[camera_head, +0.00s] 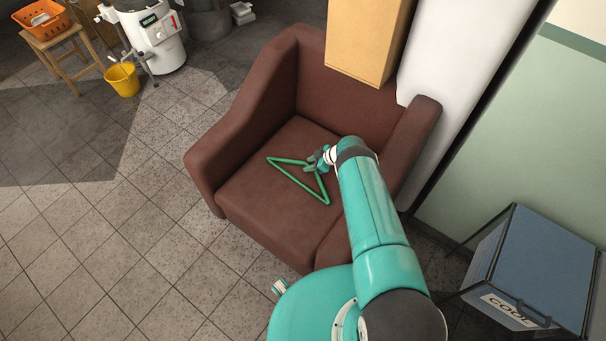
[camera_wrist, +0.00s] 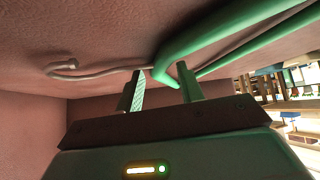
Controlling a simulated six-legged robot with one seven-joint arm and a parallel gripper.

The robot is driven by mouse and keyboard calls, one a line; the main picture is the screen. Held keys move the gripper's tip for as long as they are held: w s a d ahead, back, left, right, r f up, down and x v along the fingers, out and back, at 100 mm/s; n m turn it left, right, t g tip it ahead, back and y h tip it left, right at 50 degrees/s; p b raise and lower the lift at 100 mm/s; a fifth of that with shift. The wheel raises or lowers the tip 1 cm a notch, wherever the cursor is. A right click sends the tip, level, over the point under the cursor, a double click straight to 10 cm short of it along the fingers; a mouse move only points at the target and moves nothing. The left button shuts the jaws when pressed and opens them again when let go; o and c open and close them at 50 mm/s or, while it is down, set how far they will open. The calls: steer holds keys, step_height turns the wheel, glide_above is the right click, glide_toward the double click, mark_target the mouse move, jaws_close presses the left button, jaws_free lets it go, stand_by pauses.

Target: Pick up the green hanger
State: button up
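The green hanger (camera_head: 284,178) lies on the seat of a brown armchair (camera_head: 262,187). In the head view its triangle points left and toward the front, with its neck end at my gripper (camera_head: 314,163). In the wrist view the green tubes of the hanger (camera_wrist: 205,37) meet near my fingertips (camera_wrist: 162,72), and a thin hook (camera_wrist: 95,72) curves off to the left. My two fingers are apart, with the hanger's neck at the gap between their tips. I cannot tell whether either finger touches it.
The armchair's back and arms rise around the seat. A wooden box (camera_head: 368,40) stands on the chair's back side. A blue cooler (camera_head: 535,265) is at the right. A yellow bucket (camera_head: 122,80) and a stool (camera_head: 60,48) are far left. Tiled floor at left is clear.

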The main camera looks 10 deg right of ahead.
jaws_close()
steer(key=shift+r, duration=0.1)
step_height(320, 180, up, 10)
stand_by(0.7)
